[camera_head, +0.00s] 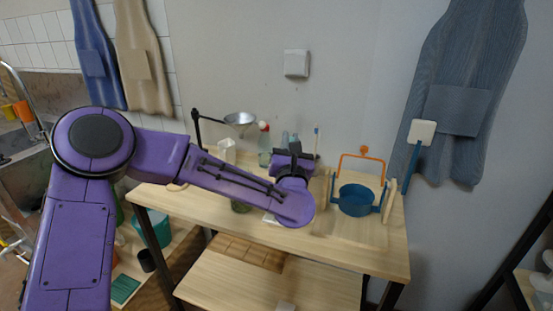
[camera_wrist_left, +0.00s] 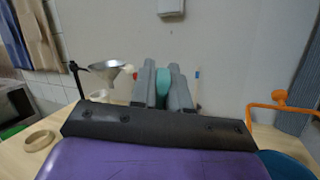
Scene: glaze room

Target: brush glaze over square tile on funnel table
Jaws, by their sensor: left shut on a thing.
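My left gripper (camera_head: 292,155) is over the wooden table (camera_head: 345,262) with the funnel. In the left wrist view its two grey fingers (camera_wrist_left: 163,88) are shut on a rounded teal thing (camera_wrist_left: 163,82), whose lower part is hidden. I cannot tell whether it is the glaze brush. The metal funnel (camera_head: 240,118) is on a black stand at the back left; it also shows in the left wrist view (camera_wrist_left: 110,72). A small pale flat piece (camera_head: 270,218) shows beside my forearm, mostly covered; I cannot tell if it is the square tile. My right gripper is not in view.
A blue pot (camera_head: 355,200) with an orange-handled frame (camera_head: 362,152) stands at the table's right. A white square on a blue stick (camera_head: 422,132) rises beside it. A red-capped bottle (camera_head: 264,145) and an upright blue-tipped stick (camera_head: 317,140) are at the back. The front right is clear.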

